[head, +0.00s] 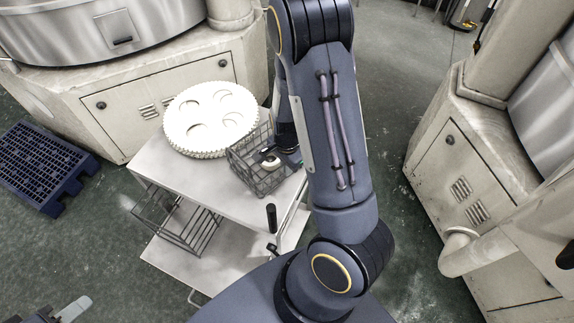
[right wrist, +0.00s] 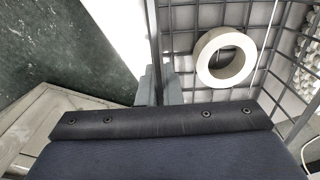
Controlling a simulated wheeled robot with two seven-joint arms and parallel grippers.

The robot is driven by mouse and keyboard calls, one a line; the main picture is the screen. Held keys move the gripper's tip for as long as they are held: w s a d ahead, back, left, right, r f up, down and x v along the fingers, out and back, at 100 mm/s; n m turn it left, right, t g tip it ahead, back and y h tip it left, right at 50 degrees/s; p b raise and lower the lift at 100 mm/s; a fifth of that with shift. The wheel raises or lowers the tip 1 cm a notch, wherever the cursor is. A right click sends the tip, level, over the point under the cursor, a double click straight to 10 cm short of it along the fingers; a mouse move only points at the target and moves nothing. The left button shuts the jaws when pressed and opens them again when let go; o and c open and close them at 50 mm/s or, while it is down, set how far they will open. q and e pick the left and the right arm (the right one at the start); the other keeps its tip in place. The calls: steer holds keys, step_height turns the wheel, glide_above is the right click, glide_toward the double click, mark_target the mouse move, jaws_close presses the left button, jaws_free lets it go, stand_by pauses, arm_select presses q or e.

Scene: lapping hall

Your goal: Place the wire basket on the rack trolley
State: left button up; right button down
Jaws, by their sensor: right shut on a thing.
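The wire basket (head: 262,178) is a grey mesh box at the right side of the trolley's top shelf, with a pale ring (head: 271,163) inside. The ring also shows in the right wrist view (right wrist: 225,57). The rack trolley (head: 185,183) has a pale top shelf and a lower shelf. My right gripper (right wrist: 159,85) is shut on the basket's wall; my arm partly hides it in the head view. I cannot tell whether the basket touches the shelf. My left gripper (head: 74,309) shows only partly at the lower left, away from the trolley; its opening is unclear.
A large white toothed disc (head: 210,118) lies on the top shelf beside the basket. Another wire basket (head: 178,222) is lower on the trolley. A blue pallet (head: 40,165) lies on the floor at left. Machine cabinets (head: 455,150) stand at right and behind.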

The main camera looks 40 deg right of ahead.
steer(key=c, duration=1.6)
jaws_free()
steer(key=shift+r, duration=0.4)
step_height(320, 180, up, 12)
steer(key=shift+f+p, duration=0.25)
steer(key=shift+p, duration=0.55)
